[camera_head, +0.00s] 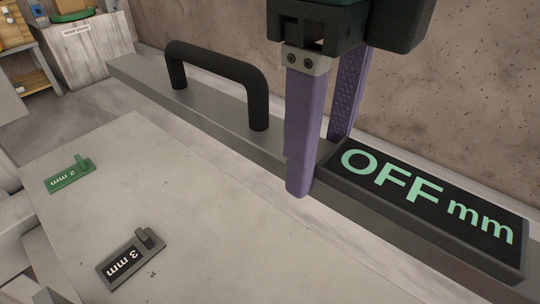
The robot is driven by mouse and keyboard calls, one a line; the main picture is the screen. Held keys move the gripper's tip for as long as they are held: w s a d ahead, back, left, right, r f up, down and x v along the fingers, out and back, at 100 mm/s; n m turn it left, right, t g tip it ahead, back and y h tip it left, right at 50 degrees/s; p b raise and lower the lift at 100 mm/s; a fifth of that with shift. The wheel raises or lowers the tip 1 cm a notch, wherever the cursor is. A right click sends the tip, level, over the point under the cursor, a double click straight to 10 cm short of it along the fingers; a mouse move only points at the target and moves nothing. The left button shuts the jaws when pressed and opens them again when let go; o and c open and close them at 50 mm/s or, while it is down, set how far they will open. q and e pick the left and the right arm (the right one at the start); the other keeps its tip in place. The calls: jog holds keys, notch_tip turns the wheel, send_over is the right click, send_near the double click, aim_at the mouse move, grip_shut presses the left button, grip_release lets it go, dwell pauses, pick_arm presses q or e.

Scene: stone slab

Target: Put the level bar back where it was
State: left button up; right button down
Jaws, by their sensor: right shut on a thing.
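The level bar (215,116) is a long grey bar with a black arched handle (221,68). A black display (430,205) at its right end reads "OFF mm". My right gripper (318,165) comes from above with two purple fingers, one on each side of the bar, between handle and display. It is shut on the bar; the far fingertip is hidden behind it. The bar runs along the far edge of the pale stone slab (200,215), beside the wall. I cannot tell whether it rests on something or hangs just above it. My left gripper is not in view.
A green 2 mm piece (70,175) and a dark 3 mm piece (130,260) lie on the slab's left part. A rough wall (460,100) stands behind the bar. A grey cabinet (88,50) and wooden shelf (28,60) are at upper left. The slab's middle is clear.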

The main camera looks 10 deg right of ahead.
jog(key=b, duration=0.2)
send_over(300, 266)
notch_tip(300, 266, down, 12)
jog(key=shift+f, duration=0.1)
jog(key=shift+f+b, duration=0.35)
jog(key=shift+f, duration=1.9)
jog(key=shift+f, duration=0.1)
jog(key=shift+c, duration=1.1)
grip_release()
